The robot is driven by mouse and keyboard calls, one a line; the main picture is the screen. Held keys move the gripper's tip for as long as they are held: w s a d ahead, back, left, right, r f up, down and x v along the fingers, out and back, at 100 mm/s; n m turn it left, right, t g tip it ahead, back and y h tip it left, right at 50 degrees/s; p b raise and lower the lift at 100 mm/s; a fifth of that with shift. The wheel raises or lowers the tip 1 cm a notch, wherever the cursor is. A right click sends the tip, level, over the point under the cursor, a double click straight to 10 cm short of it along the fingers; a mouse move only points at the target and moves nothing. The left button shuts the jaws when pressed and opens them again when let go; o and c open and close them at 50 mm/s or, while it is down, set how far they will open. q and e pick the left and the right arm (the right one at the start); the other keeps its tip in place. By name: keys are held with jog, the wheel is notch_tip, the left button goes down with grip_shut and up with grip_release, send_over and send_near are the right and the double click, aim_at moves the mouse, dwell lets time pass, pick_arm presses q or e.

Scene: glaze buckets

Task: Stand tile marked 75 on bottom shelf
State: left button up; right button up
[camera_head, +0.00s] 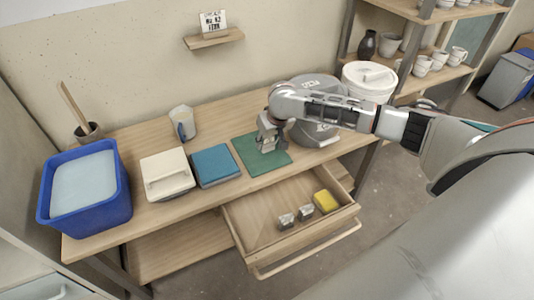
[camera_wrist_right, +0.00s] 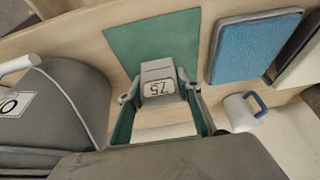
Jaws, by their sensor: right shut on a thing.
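The tile marked 75 (camera_wrist_right: 158,88) is a small grey block with a pale label, its number upside down in the right wrist view. My right gripper (camera_head: 268,145) is over the green mat on the table, and its fingers (camera_wrist_right: 160,98) are shut on the tile. In the head view the gripper mostly hides the tile; I cannot tell whether it touches the mat (camera_head: 249,160). A low wooden shelf (camera_head: 180,246) runs under the table. A rack with cups has a lower wooden shelf (camera_head: 440,78) at right. My left gripper is not in view.
The open drawer (camera_head: 256,222) holds two small grey blocks (camera_head: 295,217) and a yellow sponge (camera_head: 326,201). A grey-lidded bucket (camera_head: 316,135) stands close right of the gripper.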

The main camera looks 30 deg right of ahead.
aim_at(268, 151)
notch_tip(268, 151, down, 5)
jog(key=shift+f+b, duration=0.2)
jog(key=shift+b, duration=0.55)
jog(key=shift+f, duration=0.15)
jog(key=o, duration=1.2)
